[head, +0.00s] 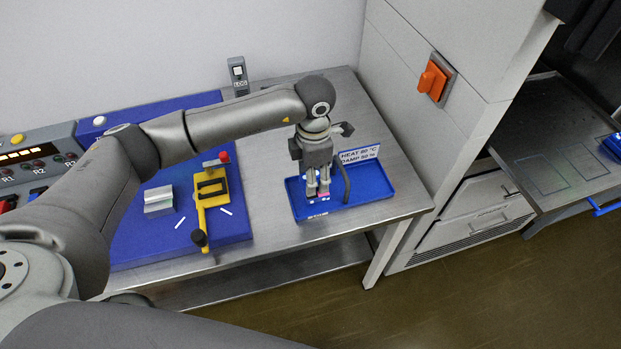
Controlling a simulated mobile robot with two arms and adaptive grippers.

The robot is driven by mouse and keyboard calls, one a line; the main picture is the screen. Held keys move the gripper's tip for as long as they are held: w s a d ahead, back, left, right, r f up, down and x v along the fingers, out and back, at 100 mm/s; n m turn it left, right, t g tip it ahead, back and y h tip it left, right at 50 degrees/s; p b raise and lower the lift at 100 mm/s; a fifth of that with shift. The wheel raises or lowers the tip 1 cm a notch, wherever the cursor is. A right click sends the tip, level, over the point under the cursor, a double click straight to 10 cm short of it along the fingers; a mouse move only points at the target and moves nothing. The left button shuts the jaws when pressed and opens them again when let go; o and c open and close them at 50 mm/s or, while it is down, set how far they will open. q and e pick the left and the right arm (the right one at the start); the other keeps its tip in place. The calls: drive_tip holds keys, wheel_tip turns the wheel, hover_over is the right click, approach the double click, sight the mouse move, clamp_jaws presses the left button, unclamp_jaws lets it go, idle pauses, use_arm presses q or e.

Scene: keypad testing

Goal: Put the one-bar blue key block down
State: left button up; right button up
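My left gripper (318,190) points down into the blue tray (372,190) on the metal bench. Its two fingers are close together with a narrow gap, their tips low near the tray floor. Small blue, pink and white bits show at the fingertips. They are too small for me to make out a one-bar blue key block or tell whether the fingers grip one. My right gripper is not in view.
A white sign reading HEAT and DAMP (360,154) stands at the tray's back. Left of the tray, a blue mat (150,240) holds a yellow fixture (212,198) with a lever and a grey block (158,200). The tray's right part is clear.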

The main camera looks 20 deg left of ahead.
use_arm(q)
drive_tip(key=shift+w+a+f, duration=0.25)
drive_tip(key=shift+a+f, duration=0.15)
drive_tip(key=shift+f, duration=0.15)
wheel_tip(320, 180, down, 2)
drive_tip(key=shift+a+f+p, duration=0.1)
drive_tip(key=shift+f+p, duration=0.05)
drive_tip(key=shift+p, duration=0.65)
drive_tip(key=shift+w+f, duration=0.1)
drive_tip(key=shift+f, duration=0.55)
drive_tip(key=o, duration=0.6)
drive_tip(key=shift+f, duration=0.1)
drive_tip(key=shift+c, duration=0.2)
drive_tip(key=o, duration=0.5)
